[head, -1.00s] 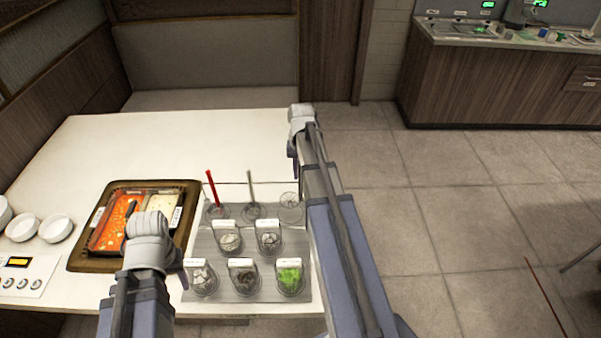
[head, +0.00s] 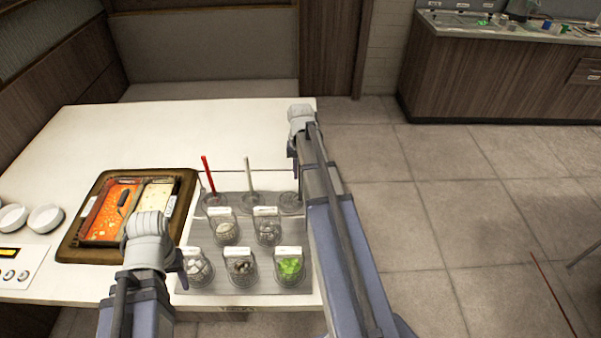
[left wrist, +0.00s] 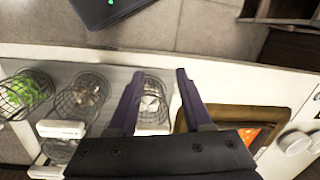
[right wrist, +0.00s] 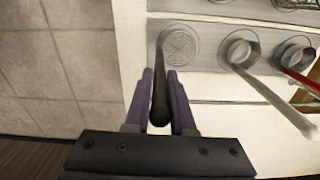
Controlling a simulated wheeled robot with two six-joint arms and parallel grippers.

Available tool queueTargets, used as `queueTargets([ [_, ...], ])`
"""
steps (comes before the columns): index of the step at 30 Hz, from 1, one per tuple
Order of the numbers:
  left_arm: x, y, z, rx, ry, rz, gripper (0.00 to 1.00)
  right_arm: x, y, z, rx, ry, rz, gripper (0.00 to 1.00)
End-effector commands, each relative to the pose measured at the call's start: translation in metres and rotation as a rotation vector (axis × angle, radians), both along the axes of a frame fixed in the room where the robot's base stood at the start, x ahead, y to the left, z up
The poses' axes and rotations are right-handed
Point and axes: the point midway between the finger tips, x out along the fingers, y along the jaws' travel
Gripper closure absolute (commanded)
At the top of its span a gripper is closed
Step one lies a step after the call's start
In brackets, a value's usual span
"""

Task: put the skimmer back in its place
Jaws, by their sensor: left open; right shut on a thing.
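The skimmer (right wrist: 160,98) has a dark handle and a round mesh head. My right gripper (right wrist: 160,76) is shut on the handle. In the right wrist view the mesh head lies at the end well (right wrist: 166,62), seemingly within its rim; I cannot tell whether it touches the bottom. In the head view that well (head: 290,203) is the rightmost of the back row, below my right gripper (head: 295,165). My left gripper (left wrist: 156,80) is open and empty above the wire baskets; in the head view (head: 183,277) it is near the front left basket.
A red-handled utensil (head: 208,172) and a pale-handled one (head: 248,174) stand in the other two wells. Several wire baskets (head: 240,268) stand in the grey rack in front. A divided soup pot (head: 107,217) and white bowls (head: 45,218) are at left.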

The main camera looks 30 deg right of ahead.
Motion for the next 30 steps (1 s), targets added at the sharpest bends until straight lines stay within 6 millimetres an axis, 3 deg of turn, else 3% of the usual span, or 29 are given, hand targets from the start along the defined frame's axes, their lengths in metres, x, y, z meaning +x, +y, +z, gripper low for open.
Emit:
queueTargets([
  [30, 0.0, 0.0, -0.0069, 0.0, 0.0, 0.0, 0.5, -0.0002, 0.0004, -0.007, 0.001, 0.001, 0.0, 1.0],
])
